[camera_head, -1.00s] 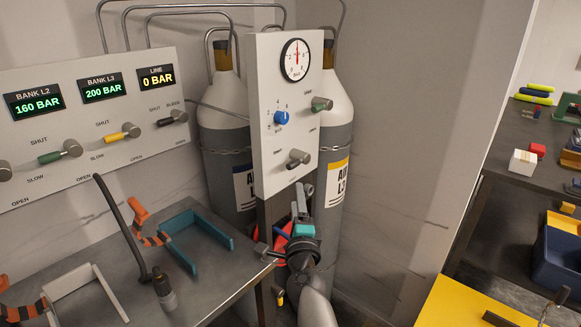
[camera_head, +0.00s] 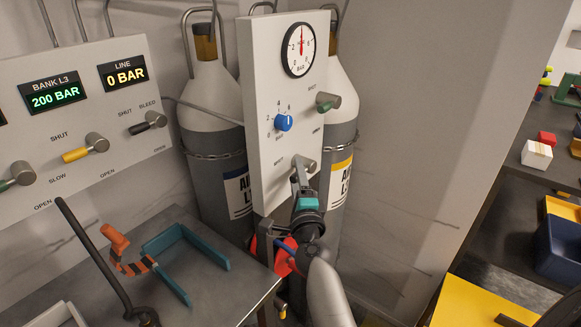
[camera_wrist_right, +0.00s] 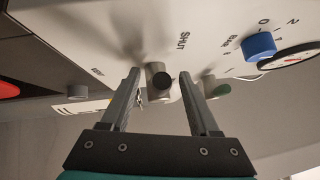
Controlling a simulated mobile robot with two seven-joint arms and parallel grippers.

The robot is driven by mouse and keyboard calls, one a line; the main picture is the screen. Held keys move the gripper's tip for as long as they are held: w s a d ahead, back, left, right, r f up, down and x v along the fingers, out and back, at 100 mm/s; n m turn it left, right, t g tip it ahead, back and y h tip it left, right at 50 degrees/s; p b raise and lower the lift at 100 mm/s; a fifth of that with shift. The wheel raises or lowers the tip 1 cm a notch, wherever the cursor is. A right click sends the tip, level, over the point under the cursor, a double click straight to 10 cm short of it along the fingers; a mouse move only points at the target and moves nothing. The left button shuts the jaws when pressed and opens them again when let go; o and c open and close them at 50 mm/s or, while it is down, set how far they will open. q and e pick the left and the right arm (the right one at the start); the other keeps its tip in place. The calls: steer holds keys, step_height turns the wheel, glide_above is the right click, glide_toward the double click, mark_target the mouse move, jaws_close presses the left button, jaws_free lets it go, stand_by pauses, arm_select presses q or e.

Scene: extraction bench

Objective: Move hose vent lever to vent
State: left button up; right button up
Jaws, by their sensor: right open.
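The hose vent lever (camera_head: 306,163) is a short grey lever low on the white upright panel (camera_head: 268,75). In the right wrist view its round dark end (camera_wrist_right: 161,81) faces me. The word SHUT is printed near it there, with VENT printed farther left. My right gripper (camera_head: 303,181) reaches up at the lever from below in the head view. In the right wrist view the open fingers (camera_wrist_right: 159,76) stand on either side of the lever, with a gap visible on both sides. My left gripper is not in view.
Above the lever are a blue knob (camera_head: 284,123), a green lever (camera_head: 328,102) and a gauge (camera_head: 298,50). Gas cylinders (camera_head: 213,110) stand behind the panel. A metal bench (camera_head: 215,280) with a teal bracket (camera_head: 205,262) lies at left. A red round object (camera_head: 285,262) is below.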

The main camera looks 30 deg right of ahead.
steer(key=shift+w+d, duration=0.1)
steer(key=shift+c, duration=0.6)
jaws_close()
